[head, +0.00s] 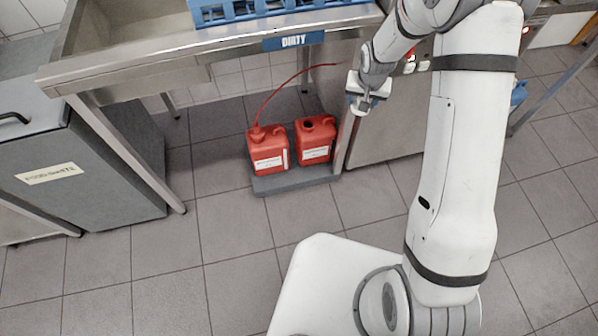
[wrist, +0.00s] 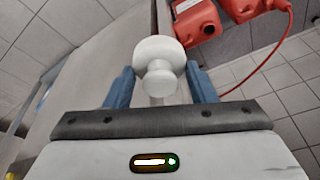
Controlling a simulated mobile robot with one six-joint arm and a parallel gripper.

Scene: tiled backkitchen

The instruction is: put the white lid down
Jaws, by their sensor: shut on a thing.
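My gripper (wrist: 161,88) is shut on the white lid (wrist: 159,52), a round disc with a knob, between its two blue fingers. In the head view my gripper (head: 368,92) hangs in the air to the right of the canisters, and the lid (head: 360,106) shows small and white below it. Two red canisters stand side by side on a low grey platform (head: 296,181). The left canister (head: 268,150) has a red hose running up from its top. The right canister (head: 315,140) has a dark open mouth. Both canisters show partly in the wrist view, at the top right.
A steel table (head: 130,58) marked DIRTY stands above the canisters, with a blue rack (head: 255,12) on it. A steel cabinet front (head: 385,140) is close behind my gripper. A grey bin (head: 95,165) stands at left. The tiled floor (head: 235,235) in front is clear.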

